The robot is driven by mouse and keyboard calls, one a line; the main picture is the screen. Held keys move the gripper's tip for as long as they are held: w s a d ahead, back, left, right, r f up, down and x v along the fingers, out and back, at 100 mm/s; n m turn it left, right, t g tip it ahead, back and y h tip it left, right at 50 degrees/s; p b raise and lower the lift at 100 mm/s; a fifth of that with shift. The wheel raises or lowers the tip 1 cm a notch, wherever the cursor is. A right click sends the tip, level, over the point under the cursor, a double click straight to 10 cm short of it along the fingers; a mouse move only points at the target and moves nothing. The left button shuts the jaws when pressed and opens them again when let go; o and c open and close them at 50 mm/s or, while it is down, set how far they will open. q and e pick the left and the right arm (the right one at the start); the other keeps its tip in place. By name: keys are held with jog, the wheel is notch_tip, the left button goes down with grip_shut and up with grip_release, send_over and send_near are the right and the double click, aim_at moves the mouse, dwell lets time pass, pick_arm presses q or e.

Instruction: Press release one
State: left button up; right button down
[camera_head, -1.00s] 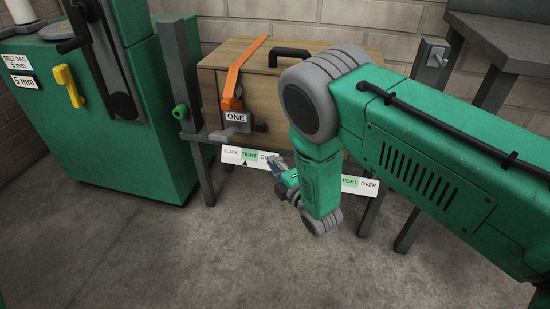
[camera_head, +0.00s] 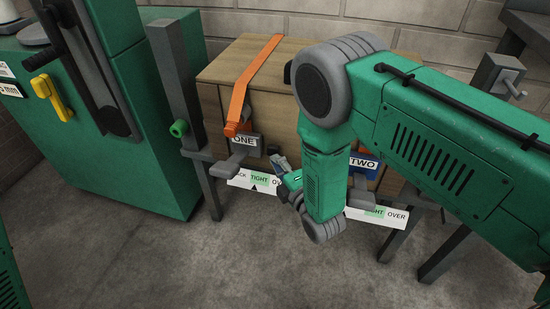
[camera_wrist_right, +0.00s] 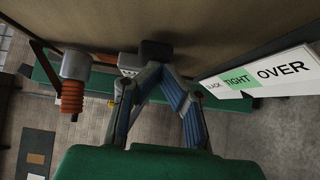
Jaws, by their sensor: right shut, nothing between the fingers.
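The ONE plate (camera_head: 245,141) sits on the front of a wooden box, below an orange strap (camera_head: 255,85). A grey block (camera_head: 228,165) juts out below the plate. Under it a white scale (camera_head: 243,181) reads slack, TIGHT, OVER, with a black pointer at TIGHT; the scale also shows in the right wrist view (camera_wrist_right: 262,75). My right gripper (camera_head: 281,163) is shut and empty, just right of the ONE plate. In the wrist view its fingertips (camera_wrist_right: 158,70) meet close below a dark block (camera_wrist_right: 156,49); I cannot tell whether they touch. My left gripper is out of view.
A TWO plate (camera_head: 364,163) and its scale (camera_head: 378,216) are partly behind my right arm. A green machine with a yellow handle (camera_head: 52,97) is farther left. The floor in front is clear.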

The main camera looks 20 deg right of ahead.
jog(key=shift+w+a+r, duration=0.1)
jog(key=shift+a+r, duration=0.05)
jog(key=shift+a, duration=0.4)
jog(key=shift+w+a+r, duration=0.1)
jog(key=shift+a+r, duration=0.05)
jog(key=shift+a, duration=0.4)
jog(key=shift+w+d, duration=0.45)
jog(key=shift+d, duration=0.35)
jog(key=shift+w+d, duration=0.45)
jog(key=shift+d, duration=0.35)
jog(key=s, duration=0.8)
jog(key=shift+f, duration=0.2)
jog(key=shift+d, duration=0.1)
